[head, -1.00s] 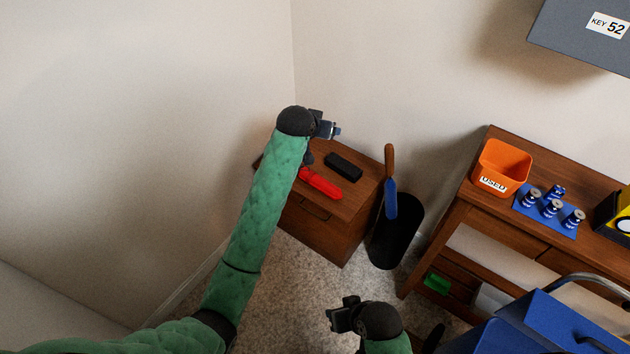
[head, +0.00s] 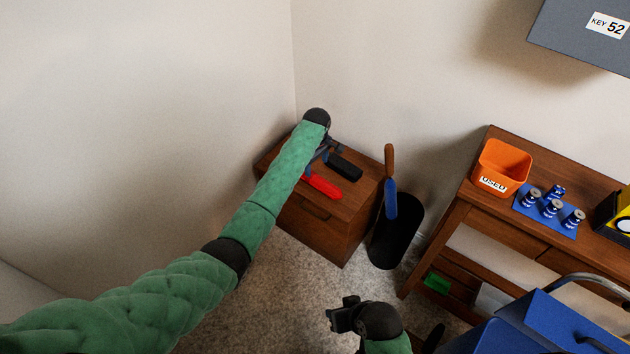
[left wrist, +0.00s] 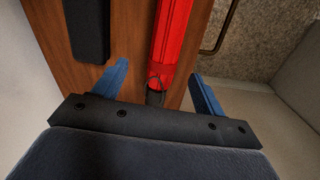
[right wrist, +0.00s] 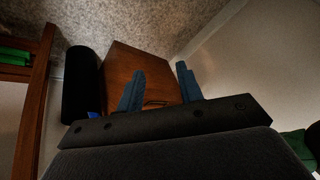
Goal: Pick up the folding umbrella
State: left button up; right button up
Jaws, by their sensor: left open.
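The folding umbrella (head: 322,186) is red and lies on top of a small brown wooden cabinet (head: 340,228). In the left wrist view the red umbrella (left wrist: 170,40) has a dark end with a thin loop, which lies between my finger lines. My left gripper (head: 325,154) is open and empty over the cabinet top, pointing down; its fingers (left wrist: 160,70) are apart on either side of the umbrella's dark end. I cannot tell the height gap. The arm hides part of the umbrella in the head view. My right gripper (head: 333,316) is open and empty, low in front of the cabinet.
A black case-like block (head: 345,166) lies beside the umbrella. A black bin (head: 396,235) with a blue, wooden-handled item (head: 390,185) stands right of the cabinet. A wooden table (head: 450,220) holds an orange bin (head: 502,165) and several cans. Walls close off the back and left.

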aim_at(315, 176)
pick_arm(q)
jog(key=shift+f+n, duration=0.3)
jog(key=shift+f, duration=0.8)
jog(key=f, duration=0.4)
jog(key=shift+s+a+f, duration=0.25)
jog(key=shift+a+f, duration=0.05)
jog(key=shift+f, duration=0.5)
jog(key=c, duration=1.3)
pick_arm(e)
jog(key=shift+s+r, duration=0.2)
jog(key=shift+r, duration=0.55)
